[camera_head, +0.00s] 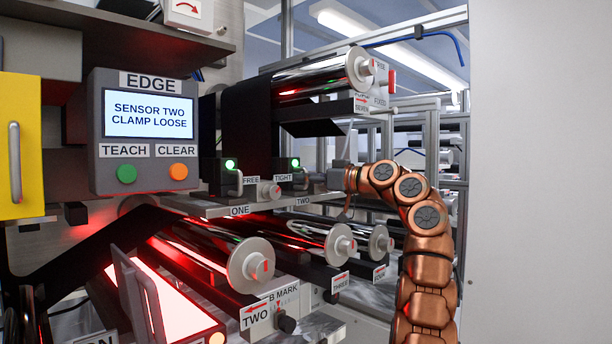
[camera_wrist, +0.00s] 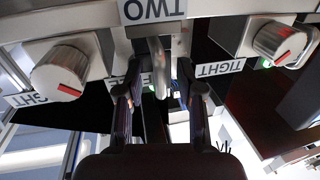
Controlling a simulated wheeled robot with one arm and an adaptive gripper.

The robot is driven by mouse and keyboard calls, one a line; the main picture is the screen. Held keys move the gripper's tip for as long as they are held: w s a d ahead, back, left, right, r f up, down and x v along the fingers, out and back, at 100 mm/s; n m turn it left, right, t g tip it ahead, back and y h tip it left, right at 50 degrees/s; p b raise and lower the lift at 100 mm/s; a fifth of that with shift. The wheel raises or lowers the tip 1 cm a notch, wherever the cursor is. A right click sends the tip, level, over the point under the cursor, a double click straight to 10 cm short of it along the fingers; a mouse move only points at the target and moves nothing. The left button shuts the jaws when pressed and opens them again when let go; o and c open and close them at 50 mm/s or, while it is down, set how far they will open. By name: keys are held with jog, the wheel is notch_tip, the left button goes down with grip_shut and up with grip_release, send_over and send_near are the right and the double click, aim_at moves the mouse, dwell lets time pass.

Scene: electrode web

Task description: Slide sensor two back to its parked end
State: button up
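Sensor two (camera_head: 289,178) is a dark block with a lit green lamp and a metal handle on the rail above the TWO label. In the wrist view its upright metal handle (camera_wrist: 159,68) stands below the TWO plate. My gripper (camera_wrist: 160,82) is open, with one finger on each side of this handle and visible gaps. In the head view my gripper (camera_head: 338,179) is just right of sensor two, its fingertips not clear. A clamp knob (camera_head: 268,192) sits between FREE and TIGHT labels. The wrist view shows a left knob (camera_wrist: 62,73) and a right knob (camera_wrist: 279,42), both with red marks.
Sensor one (camera_head: 222,176) is to the left, also lit green. The screen (camera_head: 149,115) reads SENSOR TWO CLAMP LOOSE. Steel rollers (camera_head: 250,262) lie below the rail (camera_head: 215,207), and a larger roller (camera_head: 320,75) is above. A pale panel (camera_head: 540,170) fills the right.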

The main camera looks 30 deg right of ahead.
jog(key=shift+c, duration=0.2)
grip_shut()
dwell(0.6)
